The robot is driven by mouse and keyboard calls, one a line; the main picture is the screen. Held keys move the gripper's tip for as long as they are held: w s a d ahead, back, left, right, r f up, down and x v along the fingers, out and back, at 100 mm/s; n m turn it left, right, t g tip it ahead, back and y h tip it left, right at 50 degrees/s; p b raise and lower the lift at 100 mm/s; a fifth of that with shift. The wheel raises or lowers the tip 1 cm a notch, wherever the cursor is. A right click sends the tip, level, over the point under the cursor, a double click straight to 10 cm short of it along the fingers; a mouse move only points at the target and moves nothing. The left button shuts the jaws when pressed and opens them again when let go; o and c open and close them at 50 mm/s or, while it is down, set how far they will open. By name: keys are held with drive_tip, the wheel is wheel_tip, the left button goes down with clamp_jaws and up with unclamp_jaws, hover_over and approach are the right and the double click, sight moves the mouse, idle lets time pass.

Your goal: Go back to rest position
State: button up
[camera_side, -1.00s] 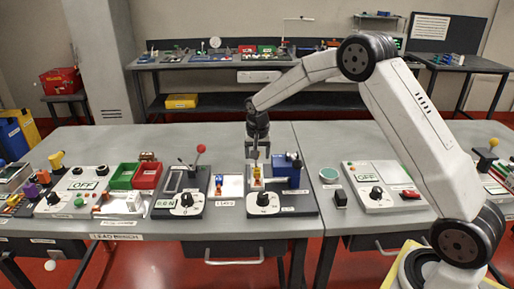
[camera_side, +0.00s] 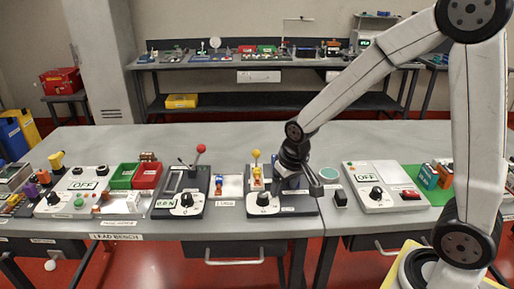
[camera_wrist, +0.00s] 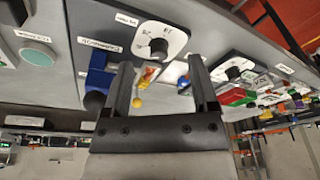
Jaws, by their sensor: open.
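My gripper (camera_side: 312,183) hangs above the right edge of a dark station on the front bench in the side view, tilted toward the lower right. In the wrist view its two dark fingers (camera_wrist: 160,72) stand wide apart with nothing held between them. The station has a white dial plate (camera_side: 263,203), a small yellow and red part and a yellow ball (camera_side: 255,154) on top. The wrist view shows the yellow ball (camera_wrist: 137,102) and the dial plate (camera_wrist: 160,40) beyond the fingers. My wrist hides part of the station's blue block in the side view.
Left of the station stand a lever box with a red knob (camera_side: 201,148) and red (camera_side: 147,175) and green (camera_side: 124,175) bins. To the right are a teal disc (camera_side: 329,173), a white dial panel (camera_side: 372,172) and a green mat with blocks. Open bench lies behind.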

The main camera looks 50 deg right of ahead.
drive_tip(key=s+a+n, duration=0.2)
drive_tip(key=s, duration=0.6)
drive_tip(key=shift+s+f, duration=0.4)
drive_tip(key=shift+f, duration=0.05)
